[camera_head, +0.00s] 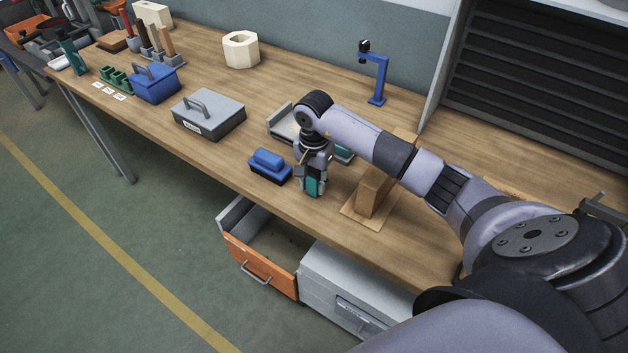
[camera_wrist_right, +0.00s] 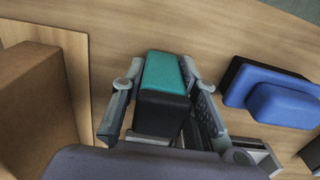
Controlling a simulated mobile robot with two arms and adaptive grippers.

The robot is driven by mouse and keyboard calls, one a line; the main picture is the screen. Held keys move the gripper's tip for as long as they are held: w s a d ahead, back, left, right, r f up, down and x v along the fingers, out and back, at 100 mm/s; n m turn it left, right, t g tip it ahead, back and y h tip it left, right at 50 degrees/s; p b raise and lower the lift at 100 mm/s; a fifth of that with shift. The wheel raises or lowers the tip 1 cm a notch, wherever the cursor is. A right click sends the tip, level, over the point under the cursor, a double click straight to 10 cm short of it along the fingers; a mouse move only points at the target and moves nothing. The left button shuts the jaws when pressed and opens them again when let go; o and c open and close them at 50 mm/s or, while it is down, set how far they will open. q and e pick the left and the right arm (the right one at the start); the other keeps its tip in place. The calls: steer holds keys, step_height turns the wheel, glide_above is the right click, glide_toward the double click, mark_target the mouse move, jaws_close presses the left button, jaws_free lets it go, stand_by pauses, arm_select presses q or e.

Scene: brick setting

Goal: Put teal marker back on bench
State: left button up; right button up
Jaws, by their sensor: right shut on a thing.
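The teal marker (camera_head: 313,186) is a blocky teal piece with a black end; it also shows in the right wrist view (camera_wrist_right: 162,85). My right gripper (camera_head: 312,182) is shut on it, with one finger on each side, and points down at the bench (camera_head: 230,160). Whether the marker touches the bench top or hangs just above it, I cannot tell. In the right wrist view the gripper (camera_wrist_right: 160,100) hides part of the marker's near end. My left gripper is not in view.
A blue-and-black block (camera_head: 269,165) lies just left of the gripper. A brown block (camera_head: 373,193) on a thin board stands to the right. A grey tray (camera_head: 280,122) is behind the wrist. An open orange drawer (camera_head: 262,266) juts out below the bench edge.

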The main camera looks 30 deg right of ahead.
steer(key=o, duration=0.9)
steer(key=shift+f, duration=0.1)
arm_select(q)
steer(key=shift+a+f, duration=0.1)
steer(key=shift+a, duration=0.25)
arm_select(e)
step_height(320, 180, up, 11)
steer(key=b, duration=0.3)
steer(key=shift+r, duration=0.7)
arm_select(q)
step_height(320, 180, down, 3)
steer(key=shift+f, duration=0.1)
